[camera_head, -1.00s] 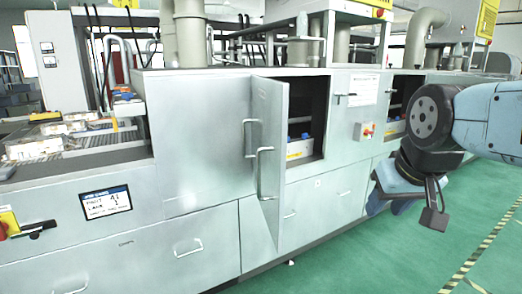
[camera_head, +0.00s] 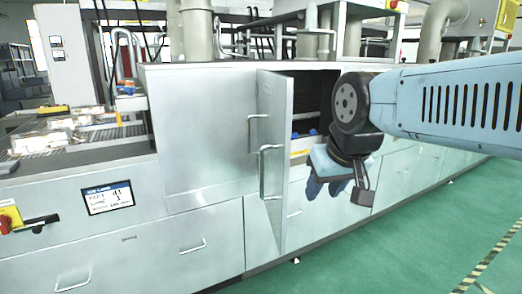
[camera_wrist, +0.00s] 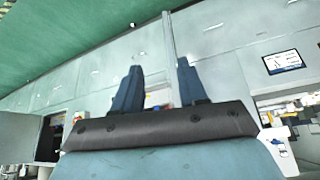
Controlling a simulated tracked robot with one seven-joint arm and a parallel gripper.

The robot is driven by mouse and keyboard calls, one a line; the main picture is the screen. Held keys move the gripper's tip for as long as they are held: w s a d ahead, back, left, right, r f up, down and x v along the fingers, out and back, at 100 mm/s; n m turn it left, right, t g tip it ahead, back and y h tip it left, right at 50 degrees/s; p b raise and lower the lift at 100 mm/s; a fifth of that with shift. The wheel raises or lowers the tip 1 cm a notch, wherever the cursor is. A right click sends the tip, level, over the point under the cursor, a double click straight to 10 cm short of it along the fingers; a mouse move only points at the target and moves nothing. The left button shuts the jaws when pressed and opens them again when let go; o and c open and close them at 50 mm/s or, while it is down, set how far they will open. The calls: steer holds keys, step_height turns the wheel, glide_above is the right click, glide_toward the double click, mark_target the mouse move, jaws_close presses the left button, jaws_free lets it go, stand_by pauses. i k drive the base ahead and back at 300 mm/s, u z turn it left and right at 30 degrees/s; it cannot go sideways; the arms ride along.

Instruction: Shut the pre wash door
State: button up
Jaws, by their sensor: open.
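The pre wash door (camera_head: 274,105) is a pale metal panel, hinged at the left of a dark opening (camera_head: 318,92) in the machine. It stands open, swung out toward the aisle, with a bar handle (camera_head: 264,180) on its left-hand face. My gripper (camera_head: 325,188) is open and empty, just right of the door and in front of the opening. Whether it touches the door is unclear. In the wrist view my gripper's fingers (camera_wrist: 157,77) are spread, and a thin upright strip between them appears to be the door edge. My arm hides part of the opening.
A closed panel with its own handle (camera_head: 251,134) adjoins the opening on the left. Lower drawers (camera_head: 190,248) line the machine's front. A label display (camera_head: 107,197) and a switch box (camera_head: 14,220) are at left. The green floor (camera_head: 390,250) in front is clear.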

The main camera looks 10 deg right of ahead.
mark_target(274, 91)
steer(key=z, duration=0.5)
steer(key=k, duration=1.35)
steer(key=u, duration=0.45)
steer(key=i, duration=1.05)
steer(key=z, duration=0.05)
